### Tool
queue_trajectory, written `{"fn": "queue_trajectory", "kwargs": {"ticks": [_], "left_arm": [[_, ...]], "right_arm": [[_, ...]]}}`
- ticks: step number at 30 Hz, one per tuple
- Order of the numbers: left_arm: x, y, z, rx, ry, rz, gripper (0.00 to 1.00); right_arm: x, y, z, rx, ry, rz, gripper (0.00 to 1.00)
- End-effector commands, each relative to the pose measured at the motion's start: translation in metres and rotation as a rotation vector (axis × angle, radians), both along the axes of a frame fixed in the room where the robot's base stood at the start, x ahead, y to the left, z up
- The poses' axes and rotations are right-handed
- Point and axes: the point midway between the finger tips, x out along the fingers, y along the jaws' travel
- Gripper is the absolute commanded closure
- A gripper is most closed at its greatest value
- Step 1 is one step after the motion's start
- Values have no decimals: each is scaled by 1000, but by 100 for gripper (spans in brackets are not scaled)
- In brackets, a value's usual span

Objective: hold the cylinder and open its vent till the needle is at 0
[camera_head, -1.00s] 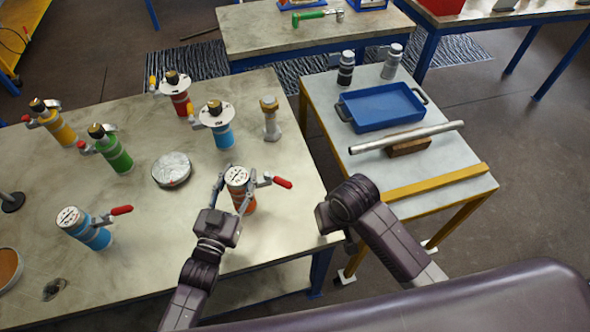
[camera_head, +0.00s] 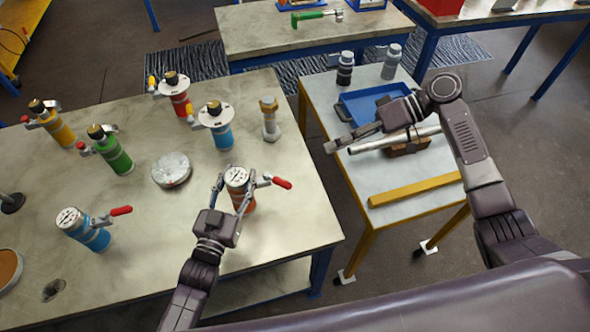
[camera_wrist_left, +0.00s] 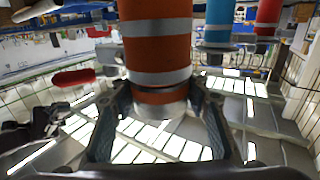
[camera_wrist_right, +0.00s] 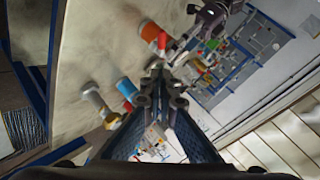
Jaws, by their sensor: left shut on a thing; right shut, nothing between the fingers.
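The orange cylinder (camera_head: 248,206) stands near the front right corner of the large table, with a white gauge (camera_head: 237,176) on top. Its vent lever has a red handle (camera_head: 281,183) pointing right. The gauge needle is too small to read. My left gripper (camera_head: 236,183) is shut on the cylinder, one finger on each side. In the left wrist view the orange body with silver bands (camera_wrist_left: 157,48) sits between the fingers, and the red handle (camera_wrist_left: 74,78) is at left. My right gripper (camera_head: 331,147) is shut and empty, right of the cylinder and apart from the handle.
Another gauge cylinder with a red lever, blue (camera_head: 92,238), stands at left. The side table holds a blue tray (camera_head: 352,108), a pipe and a yellow bar (camera_head: 415,188).

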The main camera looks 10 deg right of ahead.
Motion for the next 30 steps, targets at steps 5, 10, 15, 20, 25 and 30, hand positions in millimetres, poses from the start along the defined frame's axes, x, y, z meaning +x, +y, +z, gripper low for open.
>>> {"fn": "queue_trajectory", "kwargs": {"ticks": [5, 10, 15, 20, 25, 30], "left_arm": [[0, 0, 0, 0, 0, 0, 100], [0, 0, 0, 0, 0, -1, 100], [0, 0, 0, 0, 0, -1, 100], [0, 0, 0, 0, 0, 0, 100], [0, 0, 0, 0, 0, 0, 100], [0, 0, 0, 0, 0, 0, 100]], "right_arm": [[7, 3, 3, 30, -31, 2, 100], [8, 28, -11, 31, -30, 4, 100], [10, 61, -29, 31, -29, 4, 100], [10, 87, -47, 29, -27, 3, 100], [-4, 96, -64, 28, -26, 2, 100], [-10, 100, -71, 28, -29, 1, 100]]}}
